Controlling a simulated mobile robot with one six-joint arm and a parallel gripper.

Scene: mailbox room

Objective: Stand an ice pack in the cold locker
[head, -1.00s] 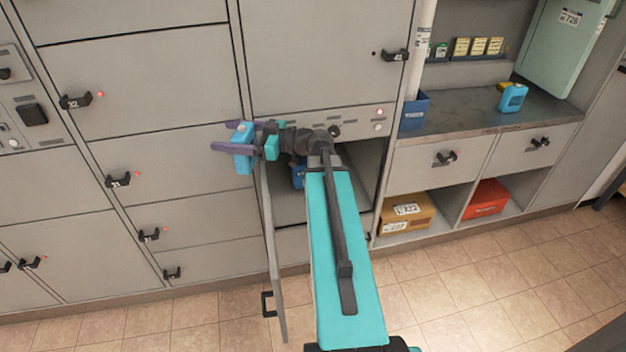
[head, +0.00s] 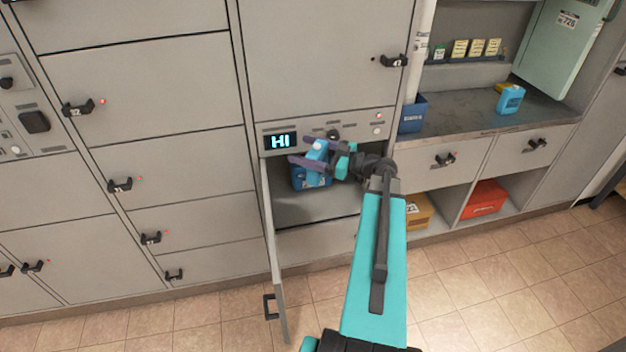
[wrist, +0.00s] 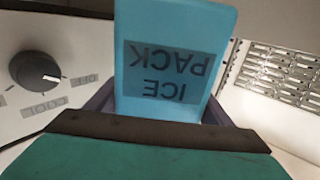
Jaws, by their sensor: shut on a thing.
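My gripper (head: 308,158) is shut on a light blue ice pack (head: 316,150), just in front of the open cold locker's (head: 318,208) upper opening. In the wrist view the ice pack (wrist: 172,60) fills the middle, its "ICE PACK" label upside down, between the purple fingers. A darker blue item (head: 311,179) with a white label stands inside the locker, partly hidden behind my gripper and the held pack. The locker door (head: 272,250) hangs open to the left. A display above the opening reads "HI".
A cooling dial (wrist: 38,72) shows close at left in the wrist view, with a slotted metal panel (wrist: 275,72) at right. Another blue pack (head: 510,99) stands on the counter (head: 450,112). Cardboard (head: 416,212) and red (head: 485,198) boxes sit in cubbies below.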

